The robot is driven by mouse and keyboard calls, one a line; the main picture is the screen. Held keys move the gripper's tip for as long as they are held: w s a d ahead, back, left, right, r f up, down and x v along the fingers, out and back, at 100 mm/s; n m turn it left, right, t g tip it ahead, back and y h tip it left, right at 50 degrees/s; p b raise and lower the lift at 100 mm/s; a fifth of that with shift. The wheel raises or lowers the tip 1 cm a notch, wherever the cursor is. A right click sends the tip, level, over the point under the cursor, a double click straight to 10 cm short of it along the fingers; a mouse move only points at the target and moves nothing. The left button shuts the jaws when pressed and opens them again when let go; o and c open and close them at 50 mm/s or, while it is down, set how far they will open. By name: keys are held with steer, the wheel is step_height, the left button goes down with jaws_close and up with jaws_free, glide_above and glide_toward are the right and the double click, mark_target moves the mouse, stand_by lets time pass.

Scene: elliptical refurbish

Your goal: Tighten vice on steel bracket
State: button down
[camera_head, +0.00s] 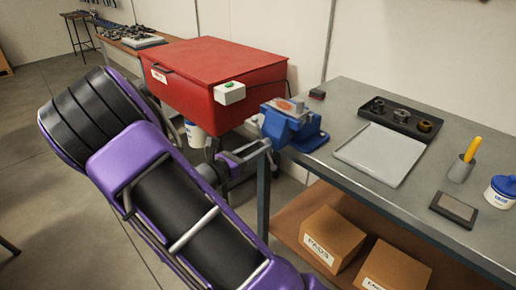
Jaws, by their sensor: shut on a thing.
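A blue vice (308,137) is mounted at the left end of the grey workbench (352,97). A small grey and rust-coloured piece, which looks like the steel bracket (284,105), sits at the top of the vice between its jaws. How firmly it is clamped cannot be seen. My gripper (262,147) is at the near left side of the vice, off the bench's edge, shut on what appears to be the vice handle. The handle is mostly hidden by the fingers.
On the bench lie a grey plate (380,153), a black parts tray (372,109), a cup (459,171) and a jar (501,191). Cardboard boxes (331,237) sit below.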

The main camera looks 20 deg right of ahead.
steer(key=shift+r+n+p, duration=0.2)
steer(key=shift+n+p, duration=0.1)
steer(key=shift+p, duration=0.6)
steer(key=n+p, duration=0.1)
steer(key=p, duration=0.1)
steer(key=shift+r+p, duration=0.1)
steer(key=shift+p, duration=0.2)
steer(key=n+p, duration=0.2)
steer(key=p, duration=0.1)
steer(key=shift+n, duration=0.3)
steer(key=shift+f+n+p, duration=0.35)
steer(key=shift+n+p, duration=0.15)
steer(key=shift+p, duration=0.15)
steer(key=c, duration=0.5)
jaws_free()
steer(key=v, duration=1.7)
steer(key=shift+s+a, duration=0.1)
steer(key=shift+a, duration=0.1)
